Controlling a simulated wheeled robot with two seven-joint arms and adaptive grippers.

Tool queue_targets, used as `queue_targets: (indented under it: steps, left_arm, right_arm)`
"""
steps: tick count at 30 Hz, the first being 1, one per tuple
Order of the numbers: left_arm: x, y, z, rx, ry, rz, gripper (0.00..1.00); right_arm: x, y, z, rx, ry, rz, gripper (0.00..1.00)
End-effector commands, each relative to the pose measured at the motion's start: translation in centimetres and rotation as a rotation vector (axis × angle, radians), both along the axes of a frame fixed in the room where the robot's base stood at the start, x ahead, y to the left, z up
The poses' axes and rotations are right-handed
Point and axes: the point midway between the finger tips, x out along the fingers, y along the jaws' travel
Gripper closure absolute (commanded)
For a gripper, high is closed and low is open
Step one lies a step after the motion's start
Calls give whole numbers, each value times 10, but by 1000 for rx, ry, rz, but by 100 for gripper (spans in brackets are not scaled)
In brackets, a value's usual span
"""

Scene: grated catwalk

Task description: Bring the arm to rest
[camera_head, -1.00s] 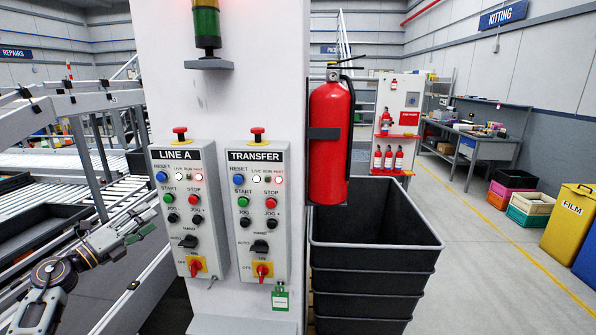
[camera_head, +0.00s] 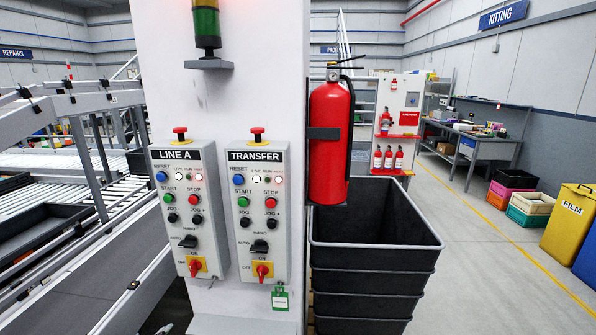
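Neither gripper shows clearly in the head view. A small greyish bit at the bottom edge, left of the column, is too little to identify. The LINE A control box (camera_head: 208,222) and the TRANSFER control box (camera_head: 280,222) hang side by side on the pale column (camera_head: 240,100). Each has a red mushroom button on top, coloured push buttons, a black selector and a red rotary switch on a yellow plate. A small green and white tag (camera_head: 281,301) hangs under the TRANSFER box. No gripper touches either box.
A red fire extinguisher (camera_head: 328,140) hangs on the column's right side, above stacked black crates (camera_head: 375,245). Roller conveyors with grey rails (camera_head: 60,265) fill the left. Open floor (camera_head: 470,260) lies right, with a yellow FILM bin (camera_head: 568,225) and workbench (camera_head: 490,140) beyond.

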Motion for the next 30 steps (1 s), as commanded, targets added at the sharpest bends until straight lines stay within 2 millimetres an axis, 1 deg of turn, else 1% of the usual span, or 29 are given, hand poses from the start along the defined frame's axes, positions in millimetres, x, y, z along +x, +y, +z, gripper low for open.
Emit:
queue_targets:
  steps: [1, 2, 3, 5, 9, 11, 12, 15, 17, 21, 23, 27, 29, 30]
  left_arm:
    - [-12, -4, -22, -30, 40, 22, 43]
    - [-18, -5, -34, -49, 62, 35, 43]
    - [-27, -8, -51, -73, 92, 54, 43]
    - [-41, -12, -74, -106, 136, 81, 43]
    - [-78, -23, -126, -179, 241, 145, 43]
    - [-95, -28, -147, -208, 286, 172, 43]
    - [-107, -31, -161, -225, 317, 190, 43]
    - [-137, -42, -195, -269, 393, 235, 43]
    - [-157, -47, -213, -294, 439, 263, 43]
    - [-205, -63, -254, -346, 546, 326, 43]
    - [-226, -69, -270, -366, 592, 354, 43]
    - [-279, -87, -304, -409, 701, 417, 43]
    - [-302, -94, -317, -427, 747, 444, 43]
    - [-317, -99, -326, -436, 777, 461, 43]
  right_arm:
    - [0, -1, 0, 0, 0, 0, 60]
    - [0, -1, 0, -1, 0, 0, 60]
    - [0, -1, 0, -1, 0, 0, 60]
    - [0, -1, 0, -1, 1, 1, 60]
    - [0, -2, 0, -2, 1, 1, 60]
    - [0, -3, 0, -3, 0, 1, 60]
    - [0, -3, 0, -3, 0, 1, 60]
    - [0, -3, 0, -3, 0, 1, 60]
    - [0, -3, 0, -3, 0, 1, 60]
    - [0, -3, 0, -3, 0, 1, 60]
    - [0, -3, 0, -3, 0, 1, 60]
    - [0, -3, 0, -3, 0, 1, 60]
    - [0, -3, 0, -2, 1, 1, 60]
    - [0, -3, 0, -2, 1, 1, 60]
